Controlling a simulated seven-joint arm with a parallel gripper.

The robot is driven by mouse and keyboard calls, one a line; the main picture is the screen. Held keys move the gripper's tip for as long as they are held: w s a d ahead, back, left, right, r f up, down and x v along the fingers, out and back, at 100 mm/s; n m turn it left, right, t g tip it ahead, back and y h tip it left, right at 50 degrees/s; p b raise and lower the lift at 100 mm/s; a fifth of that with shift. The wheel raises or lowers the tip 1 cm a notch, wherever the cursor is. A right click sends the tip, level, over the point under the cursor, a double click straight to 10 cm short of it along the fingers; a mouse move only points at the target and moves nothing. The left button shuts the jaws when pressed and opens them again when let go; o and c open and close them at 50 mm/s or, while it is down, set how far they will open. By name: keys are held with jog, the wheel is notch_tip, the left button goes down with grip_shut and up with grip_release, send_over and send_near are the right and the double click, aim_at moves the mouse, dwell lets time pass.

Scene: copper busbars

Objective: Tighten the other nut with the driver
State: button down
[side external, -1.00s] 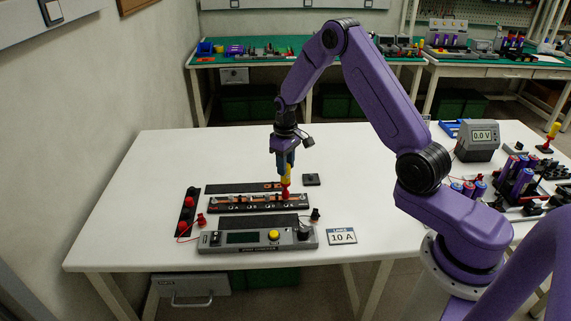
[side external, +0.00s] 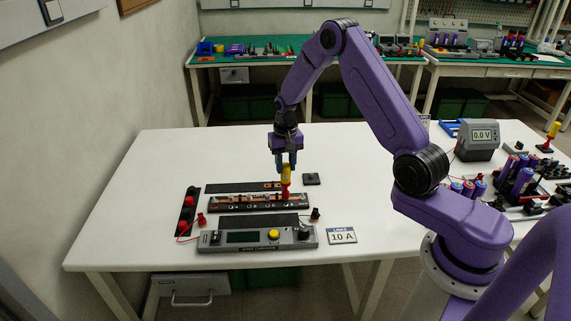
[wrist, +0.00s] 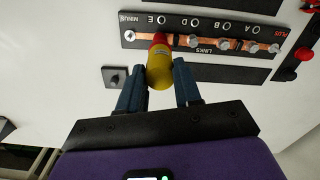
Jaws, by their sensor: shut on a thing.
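The driver, with a yellow handle (side external: 286,174) and red lower end, stands upright on the right part of the black busbar strip (side external: 225,208) in the side view. My gripper (side external: 286,166) is above it, shut on the upper handle. In the wrist view the driver (wrist: 159,72) is between my two fingers (wrist: 161,88). Its red end is over the copper bar (wrist: 205,42), near the MINUS end; the handle hides the tip and whatever nut is under it. Several silver nuts or studs show along the bar. One nut (wrist: 275,48) is at the PLUS end.
A grey console (side external: 257,238) with a yellow knob stands in front of the strip. A small black block (side external: 311,179) lies right of the driver. A black stand with red knobs (side external: 188,211) is at left. Battery cells and a meter (side external: 476,140) stand at right.

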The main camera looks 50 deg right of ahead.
jog(key=m, duration=0.4)
dwell(0.3)
jog(key=shift+r, duration=0.95)
